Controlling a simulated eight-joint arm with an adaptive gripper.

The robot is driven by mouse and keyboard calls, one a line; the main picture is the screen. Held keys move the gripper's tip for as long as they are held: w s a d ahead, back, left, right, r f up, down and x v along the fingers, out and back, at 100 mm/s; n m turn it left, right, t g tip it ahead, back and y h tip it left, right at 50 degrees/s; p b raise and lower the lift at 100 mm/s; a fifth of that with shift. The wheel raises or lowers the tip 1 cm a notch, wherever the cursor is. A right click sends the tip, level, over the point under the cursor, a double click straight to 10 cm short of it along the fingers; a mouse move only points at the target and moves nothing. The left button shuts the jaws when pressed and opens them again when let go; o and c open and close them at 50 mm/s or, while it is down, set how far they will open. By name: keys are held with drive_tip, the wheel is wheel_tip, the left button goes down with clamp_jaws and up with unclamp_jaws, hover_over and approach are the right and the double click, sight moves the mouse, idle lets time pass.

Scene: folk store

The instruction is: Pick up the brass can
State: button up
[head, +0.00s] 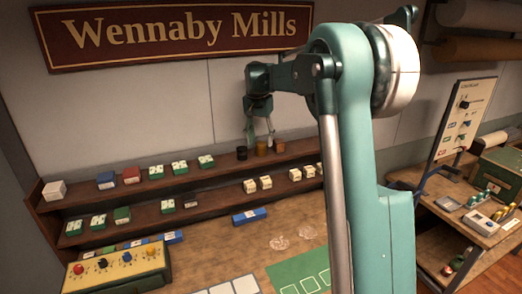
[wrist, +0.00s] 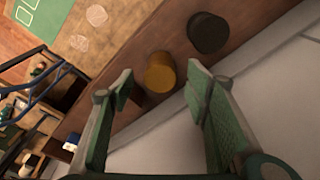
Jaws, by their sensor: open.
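The brass can (head: 261,148) stands upright on the upper shelf, between a dark can (head: 242,152) on its left and a reddish-brown can (head: 279,146) on its right. My gripper (head: 259,132) is open above the cans in the head view. In the wrist view, the brass can (wrist: 159,72) shows between and just beyond the fingertips of my open gripper (wrist: 161,88), and nothing is held. The dark can (wrist: 208,33) is beyond the right finger. The left finger hides most of the reddish-brown can.
The upper shelf (head: 217,172) carries several small boxes to the left and pale cubes (head: 258,184) stand on the shelf below. The wall is close behind the cans. A workbench (head: 205,252) with a green mat (head: 300,272) lies in front. A side table with gadgets stands right.

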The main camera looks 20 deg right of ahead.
sight(261, 143)
drive_tip(key=shift+w+d+f, duration=0.15)
drive_tip(key=shift+f, duration=1.1)
drive_tip(key=shift+w+d+f, duration=0.1)
drive_tip(key=shift+w+f, duration=0.05)
drive_tip(key=shift+f, duration=1.1)
drive_tip(key=shift+c, duration=0.6)
drive_tip(key=c, duration=1)
